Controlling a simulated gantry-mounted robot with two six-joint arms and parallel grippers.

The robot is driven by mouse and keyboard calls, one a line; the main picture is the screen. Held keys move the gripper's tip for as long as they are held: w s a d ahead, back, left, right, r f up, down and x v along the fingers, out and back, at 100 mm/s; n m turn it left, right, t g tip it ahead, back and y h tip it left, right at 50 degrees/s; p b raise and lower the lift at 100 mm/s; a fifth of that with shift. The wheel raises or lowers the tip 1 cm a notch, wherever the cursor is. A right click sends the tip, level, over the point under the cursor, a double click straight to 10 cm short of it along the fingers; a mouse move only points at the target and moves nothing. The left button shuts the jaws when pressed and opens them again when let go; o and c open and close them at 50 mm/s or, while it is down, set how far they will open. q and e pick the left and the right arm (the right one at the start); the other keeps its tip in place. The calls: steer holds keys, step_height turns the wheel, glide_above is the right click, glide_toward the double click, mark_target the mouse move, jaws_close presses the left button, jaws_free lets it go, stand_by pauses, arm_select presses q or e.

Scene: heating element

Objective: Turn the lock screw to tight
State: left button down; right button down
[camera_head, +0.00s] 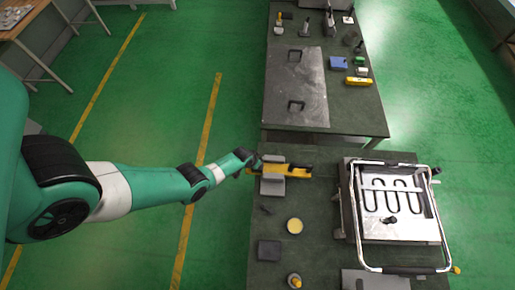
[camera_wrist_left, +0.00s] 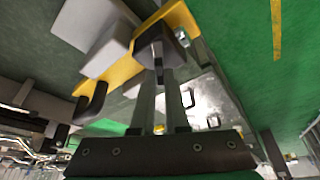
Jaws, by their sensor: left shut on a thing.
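A yellow clamp-like fixture (camera_head: 298,172) with grey blocks (camera_head: 271,187) sits near the left edge of the nearer bench. In the left wrist view the yellow body (camera_wrist_left: 178,16) and a grey block (camera_wrist_left: 106,55) show close up. A dark knob (camera_wrist_left: 168,38), seemingly the lock screw head, is at the fixture's end. My left gripper (camera_wrist_left: 160,52) is shut on this knob, its two long fingers reaching up to it. In the head view my left gripper (camera_head: 250,166) meets the fixture's left end. The screw's thread and any tight mark cannot be seen. My right gripper is not in view.
A heating element (camera_head: 393,195) lies in a metal frame with a white tubular handle on the right. A yellow round tin (camera_head: 294,226) and a dark block (camera_head: 269,250) stand in front of the fixture. The farther bench (camera_head: 345,105) holds a metal plate and small tools.

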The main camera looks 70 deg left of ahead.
arm_select(q)
steer(key=m, duration=0.1)
steer(key=m+h, duration=0.1)
steer(key=shift+a+f+m+b, duration=0.15)
steer(key=shift+m+b, duration=0.25)
steer(key=m+h+b, duration=0.1)
steer(key=m, duration=0.2)
steer(key=shift+m+t+b, duration=0.3)
steer(key=shift+b, duration=0.05)
steer(key=shift+a+m+h, duration=0.1)
steer(key=shift+m+h, duration=0.5)
steer(key=shift+m, duration=0.3)
steer(key=shift+m+h, duration=0.5)
steer(key=shift+m, duration=1)
steer(key=c, duration=0.9)
jaws_free()
steer(key=shift+r, duration=0.2)
